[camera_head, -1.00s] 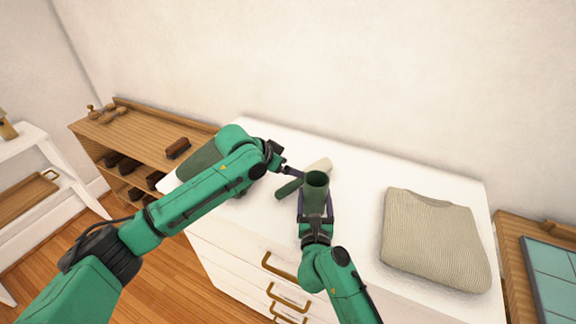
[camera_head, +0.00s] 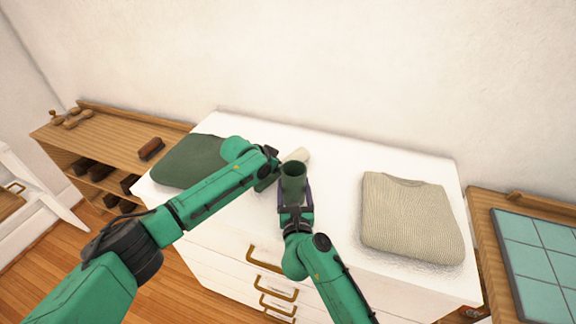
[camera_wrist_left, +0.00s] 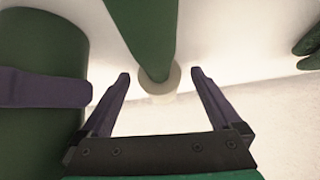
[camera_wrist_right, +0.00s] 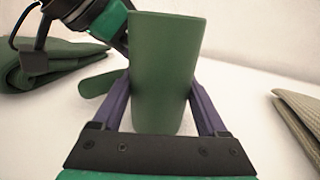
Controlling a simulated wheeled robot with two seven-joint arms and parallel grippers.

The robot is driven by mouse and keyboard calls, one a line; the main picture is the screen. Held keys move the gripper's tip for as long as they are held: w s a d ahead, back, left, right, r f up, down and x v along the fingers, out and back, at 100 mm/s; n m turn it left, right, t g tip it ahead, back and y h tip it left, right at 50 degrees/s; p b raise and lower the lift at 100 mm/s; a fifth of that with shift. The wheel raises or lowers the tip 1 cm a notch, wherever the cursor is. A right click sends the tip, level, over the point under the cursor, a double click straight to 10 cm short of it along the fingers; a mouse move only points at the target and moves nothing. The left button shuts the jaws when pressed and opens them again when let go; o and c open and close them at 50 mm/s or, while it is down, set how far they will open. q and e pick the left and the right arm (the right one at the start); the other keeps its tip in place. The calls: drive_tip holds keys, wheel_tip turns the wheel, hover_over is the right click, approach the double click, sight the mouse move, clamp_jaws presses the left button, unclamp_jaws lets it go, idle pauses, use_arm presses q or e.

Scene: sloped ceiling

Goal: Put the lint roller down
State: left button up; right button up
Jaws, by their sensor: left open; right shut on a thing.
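The lint roller lies on the white dresser top, its cream roller (camera_head: 300,154) just behind the green cup. Its green handle (camera_wrist_left: 145,25) and roller end (camera_wrist_left: 160,84) show in the left wrist view. My left gripper (camera_wrist_left: 160,74) is open, its fingers apart on either side of the roller end in that view without closing on it. My right gripper (camera_wrist_right: 160,88) is shut on the green cup (camera_wrist_right: 163,65), held upright with its mouth up. The cup and my left arm partly hide the roller in the head view. Part of the handle (camera_wrist_right: 97,84) shows left of the cup.
A cream folded sweater (camera_head: 410,218) lies on the dresser (camera_head: 345,185) at the right, a dark green one (camera_head: 185,163) at the left. A wooden shelf with a brush (camera_head: 151,148) stands left. A tiled board (camera_head: 540,260) lies right. The dresser's back strip is clear.

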use_arm(q)
clamp_jaws()
